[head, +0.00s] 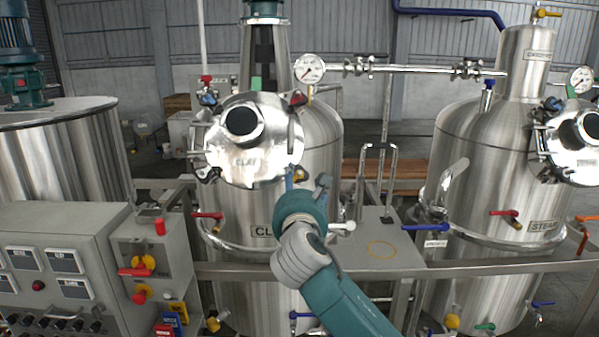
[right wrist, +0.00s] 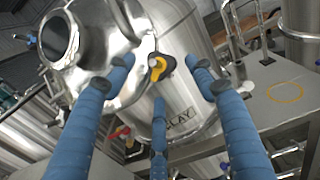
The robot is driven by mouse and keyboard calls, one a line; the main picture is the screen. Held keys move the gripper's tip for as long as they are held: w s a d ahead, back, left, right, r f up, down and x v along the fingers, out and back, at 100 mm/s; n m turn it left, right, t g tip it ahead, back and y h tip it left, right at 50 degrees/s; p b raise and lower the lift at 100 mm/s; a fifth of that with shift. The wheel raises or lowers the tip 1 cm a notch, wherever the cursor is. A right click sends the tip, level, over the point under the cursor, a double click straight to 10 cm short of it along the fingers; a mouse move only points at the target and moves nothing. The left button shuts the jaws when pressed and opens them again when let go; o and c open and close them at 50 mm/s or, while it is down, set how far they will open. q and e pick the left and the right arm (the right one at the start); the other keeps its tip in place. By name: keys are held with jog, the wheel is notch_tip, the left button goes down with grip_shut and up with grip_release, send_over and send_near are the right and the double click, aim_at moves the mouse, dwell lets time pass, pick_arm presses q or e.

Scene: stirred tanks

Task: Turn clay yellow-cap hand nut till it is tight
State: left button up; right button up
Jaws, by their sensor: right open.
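The CLAY tank's round steel lid (head: 270,165) faces me, with several hand nuts around its rim. The yellow-cap hand nut (right wrist: 157,67) sits at the lid's lower right rim, its dark lobed body around the yellow cap. In the head view the nut (head: 301,174) is small and partly hidden by my fingers. My right gripper (head: 306,184) is open just in front of it. In the right wrist view its blue fingers (right wrist: 162,78) spread around the nut, left, right and below, with visible gaps. My left gripper is not in view.
A red-cap nut (head: 298,97) and a blue-cap nut (head: 208,99) are on the same lid. A red-handled valve (head: 208,215) and a steel rail (head: 350,270) lie below. A control panel (head: 60,265) stands left; the STEAM tank (head: 480,180) stands right.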

aim_at(299, 176)
jog(key=shift+w+p, duration=0.5)
jog(key=shift+w, duration=1.55)
jog(key=shift+a, duration=0.1)
jog(key=c, duration=1.1)
